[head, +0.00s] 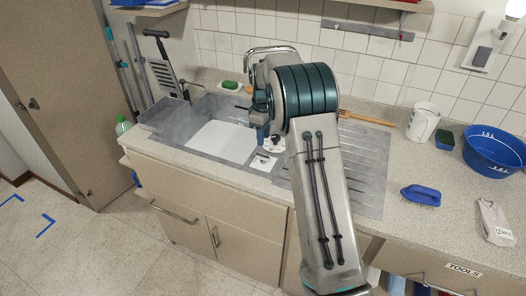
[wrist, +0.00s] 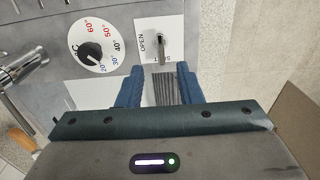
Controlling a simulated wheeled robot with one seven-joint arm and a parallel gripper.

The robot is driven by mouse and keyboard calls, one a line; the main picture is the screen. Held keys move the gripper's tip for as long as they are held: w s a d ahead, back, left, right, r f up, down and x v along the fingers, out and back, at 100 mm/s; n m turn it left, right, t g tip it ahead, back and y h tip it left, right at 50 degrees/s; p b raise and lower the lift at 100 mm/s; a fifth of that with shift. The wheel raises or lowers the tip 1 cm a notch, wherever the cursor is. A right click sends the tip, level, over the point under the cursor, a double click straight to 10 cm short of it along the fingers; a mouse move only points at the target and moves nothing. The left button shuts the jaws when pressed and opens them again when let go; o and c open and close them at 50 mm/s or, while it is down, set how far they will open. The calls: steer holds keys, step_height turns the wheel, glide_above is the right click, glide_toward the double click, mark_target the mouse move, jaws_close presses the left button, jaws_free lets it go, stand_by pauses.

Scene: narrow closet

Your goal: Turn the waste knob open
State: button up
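The waste knob (wrist: 160,46) is a small metal knob or lever on a white plate (wrist: 146,36) marked OPEN. It shows upright in the wrist view, and other lettering on the plate is partly hidden. In the head view the white plate (head: 262,163) lies on the sink's front rim. My gripper (wrist: 160,75) has two blue fingers spread apart with nothing held between them. In the wrist view the knob stands just beyond the fingertips, roughly in line with the gap. In the head view my gripper (head: 262,138) is over the sink's right side, close to the plate.
A round white temperature dial (wrist: 90,52) with a black knob sits left of the plate. A chrome tap (wrist: 20,62) is at the wrist view's left. The sink basin (head: 222,142) lies left of my arm; a blue brush (head: 421,195) and blue tub (head: 495,152) stand right.

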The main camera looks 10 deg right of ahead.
mark_target(263, 155)
step_height(263, 155, down, 8)
steer(key=shift+p, duration=0.7)
steer(key=shift+c, duration=0.3)
jaws_close()
